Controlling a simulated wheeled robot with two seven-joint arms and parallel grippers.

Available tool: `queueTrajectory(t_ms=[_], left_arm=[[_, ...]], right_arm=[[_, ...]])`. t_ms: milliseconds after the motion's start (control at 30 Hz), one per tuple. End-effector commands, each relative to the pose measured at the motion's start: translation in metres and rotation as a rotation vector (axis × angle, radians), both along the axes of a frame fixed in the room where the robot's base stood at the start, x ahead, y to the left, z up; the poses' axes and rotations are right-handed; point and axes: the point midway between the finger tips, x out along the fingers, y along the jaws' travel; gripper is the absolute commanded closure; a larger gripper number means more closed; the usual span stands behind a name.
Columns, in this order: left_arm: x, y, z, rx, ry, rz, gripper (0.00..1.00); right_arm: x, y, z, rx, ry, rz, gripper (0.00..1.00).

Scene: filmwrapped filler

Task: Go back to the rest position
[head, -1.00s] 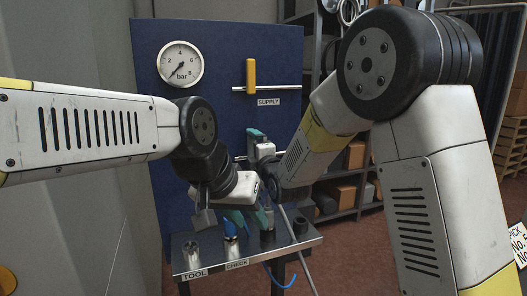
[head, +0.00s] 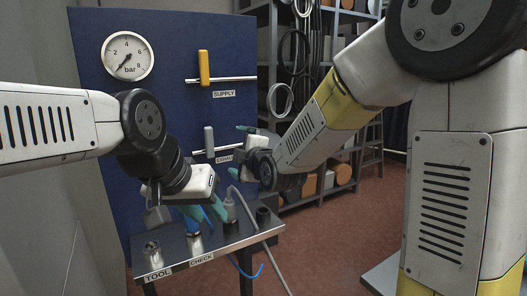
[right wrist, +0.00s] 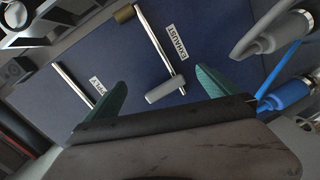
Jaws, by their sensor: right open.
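My right gripper (head: 238,150) is open and empty, with teal fingers, just right of the grey exhaust handle (head: 209,140) on the blue board. It also shows in the right wrist view (right wrist: 162,90), its fingers spread, the grey handle (right wrist: 165,90) seen between them. My left gripper (head: 205,212) hangs low over the bench (head: 215,244), its teal fingertips close to the blue fitting by the CHECK label. Its jaws are partly hidden by its wrist, so I cannot tell whether they are open or hold anything.
A grey hose fitting (head: 229,208) and a dark socket (head: 263,217) stand on the bench. Shelves (head: 335,175) fill the back right; red floor is open in front of them.

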Motion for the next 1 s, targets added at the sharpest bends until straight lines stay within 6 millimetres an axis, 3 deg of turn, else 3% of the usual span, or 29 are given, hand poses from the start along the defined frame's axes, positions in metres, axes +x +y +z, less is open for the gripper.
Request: queueTrajectory(t_ms=[33, 167, 233, 400, 500, 600, 700, 800, 1000], left_arm=[[0.0, 0.0, 0.0, 0.0, 0.0, 0.0, 0.64], [0.0, 0.0, 0.0, 0.0, 0.0, 0.0, 0.64], [0.0, 0.0, 0.0, 0.0, 0.0, 0.0, 0.64], [0.0, 0.0, 0.0, 0.0, 0.0, 0.0, 0.64], [0.0, 0.0, 0.0, 0.0, 0.0, 0.0, 0.64], [0.0, 0.0, 0.0, 0.0, 0.0, 0.0, 0.64], [0.0, 0.0, 0.0, 0.0, 0.0, 0.0, 0.64], [0.0, 0.0, 0.0, 0.0, 0.0, 0.0, 0.64], [0.0, 0.0, 0.0, 0.0, 0.0, 0.0, 0.64]], right_arm=[[-0.002, -0.031, 0.007, 0.079, 0.102, -0.052, 0.0], [-0.028, -0.099, 0.005, 0.287, 0.404, -0.192, 0.0], [-0.05, -0.132, 0.003, 0.397, 0.552, -0.281, 0.0], [-0.124, -0.202, -0.007, 0.649, 0.87, -0.547, 0.0], [-0.171, -0.232, -0.014, 0.774, 1.007, -0.716, 0.0], [-0.211, -0.251, -0.021, 0.87, 1.099, -0.864, 0.0], [-0.237, -0.261, -0.027, 0.931, 1.153, -0.967, 0.0], [-0.25, -0.265, -0.03, 0.959, 1.178, -1.019, 0.0], [-0.252, -0.265, -0.03, 0.962, 1.181, -1.025, 0.0]])
